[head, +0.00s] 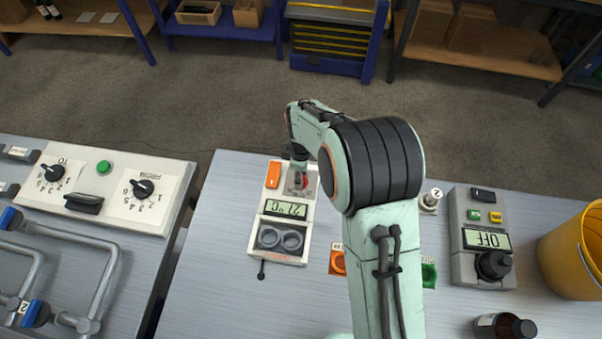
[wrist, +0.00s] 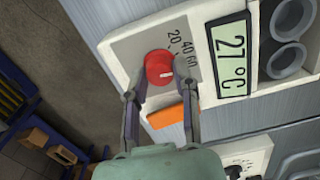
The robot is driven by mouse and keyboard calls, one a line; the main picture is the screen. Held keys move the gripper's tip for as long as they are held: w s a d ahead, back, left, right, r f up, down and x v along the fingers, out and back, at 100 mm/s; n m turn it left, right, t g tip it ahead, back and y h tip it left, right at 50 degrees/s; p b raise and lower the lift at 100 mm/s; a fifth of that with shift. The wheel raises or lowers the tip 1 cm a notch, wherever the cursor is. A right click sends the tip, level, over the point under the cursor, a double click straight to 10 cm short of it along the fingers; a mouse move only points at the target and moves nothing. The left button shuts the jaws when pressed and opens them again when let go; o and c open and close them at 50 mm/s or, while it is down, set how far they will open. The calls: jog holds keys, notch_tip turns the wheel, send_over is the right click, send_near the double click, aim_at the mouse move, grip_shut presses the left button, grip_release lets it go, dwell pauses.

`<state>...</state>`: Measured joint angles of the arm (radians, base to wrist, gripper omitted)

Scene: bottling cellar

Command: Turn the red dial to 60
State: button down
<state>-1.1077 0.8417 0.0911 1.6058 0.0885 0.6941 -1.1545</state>
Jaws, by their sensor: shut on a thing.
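The red dial (wrist: 157,65) sits on a grey plate marked 20, 40 and 60 on a white unit (head: 255,235). A short white mark shows on the dial's face; I cannot tell exactly which number it points to. My gripper (wrist: 161,74) has its two fingers on either side of the dial, shut on it. In the head view my gripper (head: 299,172) comes down over the dial (head: 303,181) and partly hides it. The unit's display (wrist: 232,55) reads 27 °C.
An orange switch (wrist: 166,117) lies close to the fingers. The unit has two round wells (head: 279,238). To the right stand a grey device (head: 462,262) reading OFF, a yellow bucket (head: 570,252) and a dark bottle (head: 505,327). A white panel with black knobs (head: 120,190) is at left.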

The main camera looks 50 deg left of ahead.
jog(key=shift+m, duration=0.9)
jog(key=shift+f, duration=0.1)
jog(key=c, duration=0.8)
grip_release()
jog(key=shift+c, duration=0.2)
jog(key=shift+r, duration=0.2)
notch_tip(320, 180, up, 12)
jog(key=shift+w+f, duration=0.1)
jog(key=shift+f, duration=0.05)
